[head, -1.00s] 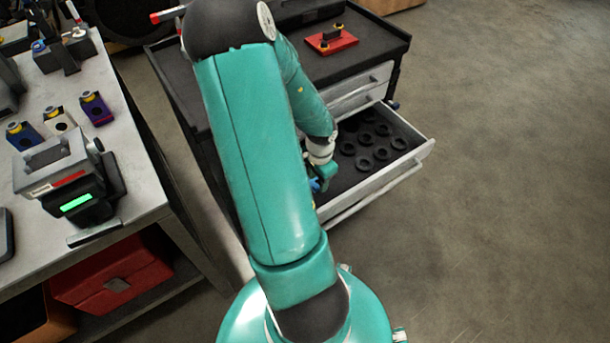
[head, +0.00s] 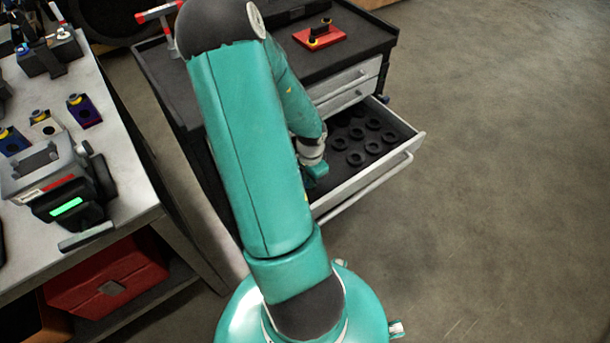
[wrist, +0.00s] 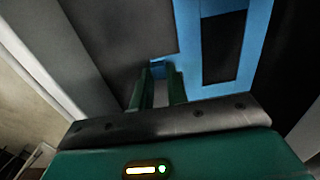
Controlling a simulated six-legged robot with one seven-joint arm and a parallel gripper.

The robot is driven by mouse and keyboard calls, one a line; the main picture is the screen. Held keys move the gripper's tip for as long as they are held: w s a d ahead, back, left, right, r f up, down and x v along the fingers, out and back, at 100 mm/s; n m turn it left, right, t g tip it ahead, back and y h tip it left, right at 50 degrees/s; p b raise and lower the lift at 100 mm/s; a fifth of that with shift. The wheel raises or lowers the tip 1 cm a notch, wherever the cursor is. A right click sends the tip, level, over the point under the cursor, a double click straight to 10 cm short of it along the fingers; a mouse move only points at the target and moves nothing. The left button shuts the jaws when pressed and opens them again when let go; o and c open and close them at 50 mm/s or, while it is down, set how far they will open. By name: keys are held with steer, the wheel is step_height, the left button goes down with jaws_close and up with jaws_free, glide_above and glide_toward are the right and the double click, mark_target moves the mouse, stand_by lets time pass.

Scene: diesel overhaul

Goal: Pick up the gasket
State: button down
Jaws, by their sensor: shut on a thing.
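A flat blue gasket (wrist: 188,45) with rectangular openings shows in the wrist view, running from the top edge down to my gripper. My gripper (wrist: 159,76) is shut, with a small blue piece between its green fingertips that looks like a tab of the gasket. In the head view my gripper (head: 316,173) is low at the left part of the open drawer (head: 365,179). My arm hides the gasket there. I cannot tell whether the gasket still touches the drawer floor.
Several black rings (head: 372,147) lie in the drawer, right of my gripper. The tool cart (head: 375,43) carries a red block (head: 320,38) on top. A workbench (head: 128,180) with devices stands at the left. The floor at the right is clear.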

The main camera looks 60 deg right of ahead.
steer(key=shift+r, duration=0.6)
steer(key=s+a+r, duration=0.3)
steer(key=s+r, duration=0.3)
steer(key=s+a+r, duration=0.3)
steer(key=s+r, duration=0.2)
steer(key=s, duration=0.1)
steer(key=shift+s+a+r, duration=0.25)
steer(key=shift+r, duration=0.1)
